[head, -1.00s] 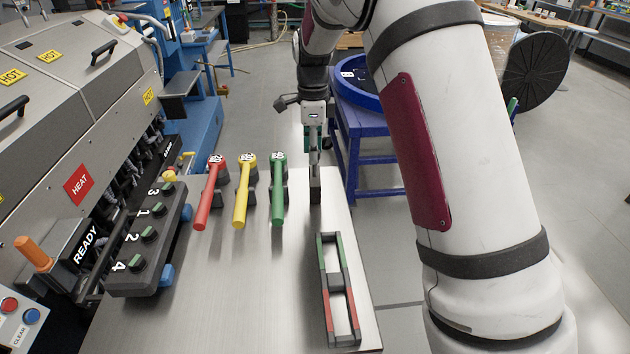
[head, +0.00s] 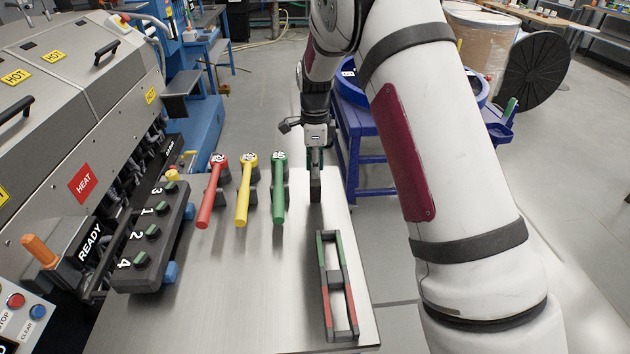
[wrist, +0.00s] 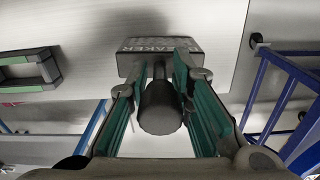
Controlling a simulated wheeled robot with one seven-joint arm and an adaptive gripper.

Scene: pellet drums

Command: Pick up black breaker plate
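My gripper (head: 315,172) points down over a small dark block (head: 315,190) at the far right part of the steel table. In the wrist view the teal-lined fingers (wrist: 165,68) are spread on either side of a dark, round-ended piece (wrist: 160,108), which appears to be the black breaker plate. A narrow gap shows beside it, though contact farther along is unclear. Behind it, the dark block (wrist: 135,65) carries partly hidden lettering ending in "AKER". In the head view the fingers mostly hide the round piece.
Red (head: 211,195), yellow (head: 245,195) and green (head: 279,195) handled tools lie left of my gripper. A green-and-red frame (head: 337,285) lies nearer on the table (head: 240,300). A heated machine (head: 70,120) stands left, a blue stand (head: 365,150) beyond the right edge.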

